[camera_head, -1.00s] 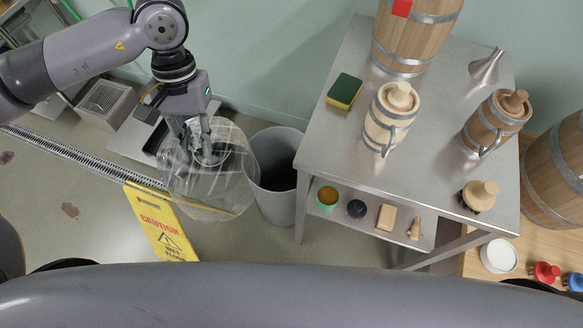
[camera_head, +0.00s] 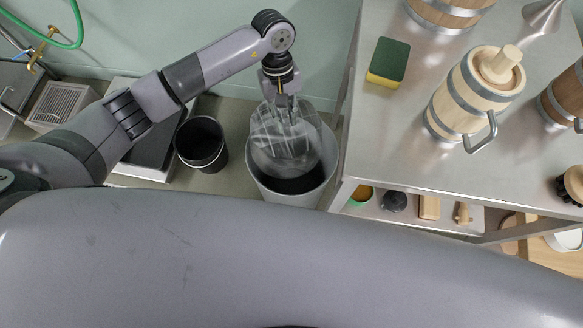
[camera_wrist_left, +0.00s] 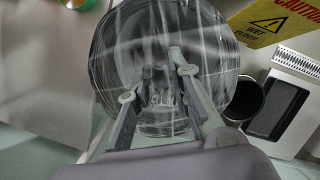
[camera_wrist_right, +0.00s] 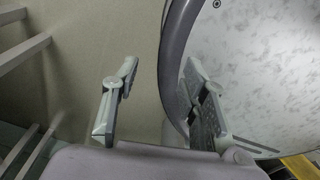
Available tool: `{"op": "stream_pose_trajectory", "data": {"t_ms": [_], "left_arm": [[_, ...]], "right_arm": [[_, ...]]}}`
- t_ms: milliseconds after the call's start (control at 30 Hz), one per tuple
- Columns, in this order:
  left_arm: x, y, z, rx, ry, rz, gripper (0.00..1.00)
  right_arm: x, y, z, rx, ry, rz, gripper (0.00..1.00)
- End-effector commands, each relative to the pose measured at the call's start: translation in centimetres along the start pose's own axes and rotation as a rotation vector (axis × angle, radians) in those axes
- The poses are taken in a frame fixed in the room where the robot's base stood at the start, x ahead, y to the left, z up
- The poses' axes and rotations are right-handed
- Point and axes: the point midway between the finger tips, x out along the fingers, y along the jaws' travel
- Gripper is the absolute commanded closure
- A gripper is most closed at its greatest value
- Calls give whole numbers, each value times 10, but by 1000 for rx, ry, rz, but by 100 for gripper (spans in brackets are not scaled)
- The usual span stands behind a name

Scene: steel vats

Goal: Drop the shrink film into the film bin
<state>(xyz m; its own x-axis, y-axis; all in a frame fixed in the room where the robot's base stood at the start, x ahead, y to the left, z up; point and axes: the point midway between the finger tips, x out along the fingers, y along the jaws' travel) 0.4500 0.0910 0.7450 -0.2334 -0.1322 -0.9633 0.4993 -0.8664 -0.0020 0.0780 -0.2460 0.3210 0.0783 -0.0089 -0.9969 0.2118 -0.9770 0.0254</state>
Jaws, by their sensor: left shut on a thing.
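The shrink film (camera_head: 277,150) is a clear, crumpled, streaked sheet. It hangs from my left gripper (camera_head: 288,108) over the mouth of a tall grey bin (camera_head: 265,187), its lower part overlapping the opening; I cannot tell how deep it reaches. In the left wrist view, the left fingers (camera_wrist_left: 158,84) are closed on the film (camera_wrist_left: 108,62), which spreads wide around them and covers most of the bin. My right gripper (camera_wrist_right: 162,72) shows only in its wrist view, its fingers apart with no held object visible.
A steel table (camera_head: 400,150) with a sponge (camera_head: 388,62) and wooden tankard (camera_head: 470,95) stands close right of the bin. A smaller dark bin (camera_head: 202,145) stands left. A yellow caution sign (camera_wrist_left: 278,22) shows in the left wrist view. My grey body fills the foreground.

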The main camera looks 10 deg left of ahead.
Motion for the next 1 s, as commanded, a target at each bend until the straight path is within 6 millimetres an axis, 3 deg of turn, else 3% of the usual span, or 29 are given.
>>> {"op": "stream_pose_trajectory", "data": {"t_ms": [500,967,1000], "left_arm": [[52,1,-14,-6,-1,2,100],[60,0,-16,-5,1,2,100],[60,0,-16,-5,1,2,78]], "right_arm": [[24,-16,-11,1,19,-18,60],[26,-11,-9,-2,18,-12,60],[26,-10,-9,-2,18,-11,60]]}}
